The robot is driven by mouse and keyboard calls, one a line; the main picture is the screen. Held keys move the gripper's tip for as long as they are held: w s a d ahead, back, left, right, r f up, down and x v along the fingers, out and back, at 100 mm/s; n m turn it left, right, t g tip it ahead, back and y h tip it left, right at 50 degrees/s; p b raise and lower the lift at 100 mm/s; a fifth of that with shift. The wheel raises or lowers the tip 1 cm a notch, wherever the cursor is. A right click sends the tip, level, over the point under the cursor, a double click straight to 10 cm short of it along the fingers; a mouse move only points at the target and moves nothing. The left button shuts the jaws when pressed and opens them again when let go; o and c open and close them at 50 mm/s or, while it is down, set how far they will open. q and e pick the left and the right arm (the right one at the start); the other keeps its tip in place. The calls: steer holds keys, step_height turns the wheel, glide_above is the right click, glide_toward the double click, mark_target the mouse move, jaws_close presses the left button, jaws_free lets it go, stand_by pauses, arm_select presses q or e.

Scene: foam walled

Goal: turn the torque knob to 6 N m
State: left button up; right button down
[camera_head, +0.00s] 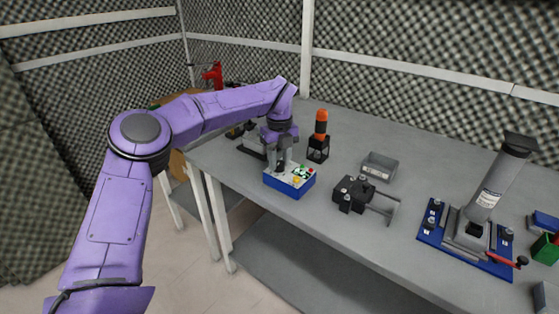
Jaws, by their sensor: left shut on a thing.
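A small blue control box (289,187) with a light top panel sits on the grey workbench, near its front left edge. Its top carries small coloured parts in yellow, green and red. My left gripper (282,168) reaches down from above onto the left part of the panel and is shut on a small part there, which appears to be the torque knob. The gripper's fingers hide the knob, and I cannot read its scale or setting. My right gripper is not in view.
On the grey bench (240,153) stand an orange-topped tool in a black holder (319,140), a grey tray (380,167), a black clamp fixture (354,191) and a lever press on a blue plate (477,222). Foam walls close off the back.

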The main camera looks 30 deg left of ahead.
mark_target(279, 163)
arm_select(q)
steer(key=shift+a, duration=0.1)
steer(key=o, duration=0.8)
steer(key=shift+o, duration=1.2)
steer(key=shift+w+a+f, duration=0.1)
steer(key=shift+f, duration=0.05)
step_height(279, 163, up, 11)
steer(key=shift+f+p, duration=0.2)
steer(key=shift+p, duration=0.1)
